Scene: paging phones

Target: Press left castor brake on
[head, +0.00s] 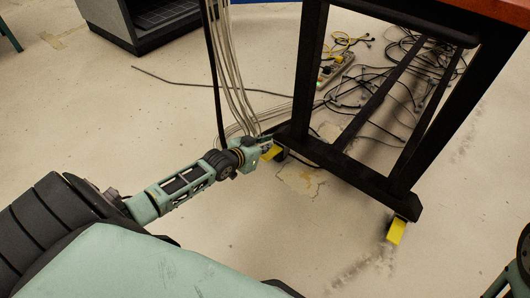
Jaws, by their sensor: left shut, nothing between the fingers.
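The left castor brake (271,153) is a yellow tab at the far left foot of the black table frame (350,180). My left gripper (262,146) is shut and empty, with its tips right at this tab and partly covering it. I cannot tell whether the tips touch it or how far the tab is pressed. The castor's wheel is mostly hidden. A second yellow brake tab (397,232) slants down at the near right foot, clear of my arms. My right gripper is not in view.
Pale cables (232,80) hang down beside my left gripper. Tangled dark cables (400,95) and a power strip (335,68) lie on the floor behind the frame. A grey cabinet (150,25) stands at the upper left. The floor left of the frame is mostly clear.

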